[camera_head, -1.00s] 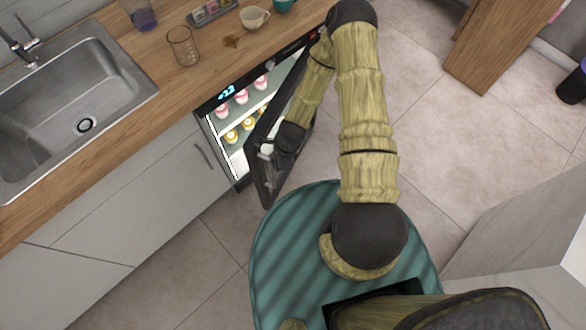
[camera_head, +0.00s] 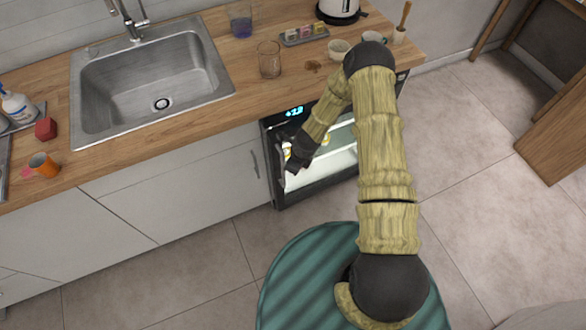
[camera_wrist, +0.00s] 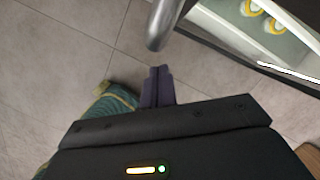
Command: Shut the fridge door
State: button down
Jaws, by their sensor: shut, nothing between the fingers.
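The fridge (camera_head: 268,150) is built in under the counter, with a lit display. Its dark-framed glass door (camera_head: 318,187) lies close to the front, almost in line with it; I cannot tell whether a narrow gap is left. The lit interior and a few yellow-capped items (camera_wrist: 262,15) show at the upper right of the wrist view. My gripper (camera_head: 291,168) is shut and empty, at the door's left side; it also shows in the wrist view (camera_wrist: 158,72). A grey metal bar (camera_wrist: 161,25) is just beyond its fingertips there. My arm hides the door's right part.
Grey cabinet fronts (camera_head: 195,190) with a bar handle (camera_head: 254,163) stand left of the fridge. The counter (camera_head: 225,105) above holds a sink (camera_head: 150,85), a glass beaker (camera_head: 269,60) and cups.

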jog(key=s+d+r, duration=0.3)
jog(key=d+r, duration=0.2)
jog(key=r, duration=0.4)
jog(key=shift+s+d+r+b, duration=0.25)
jog(key=shift+r+b, duration=0.1)
jog(key=shift+b, duration=0.1)
dwell(0.3)
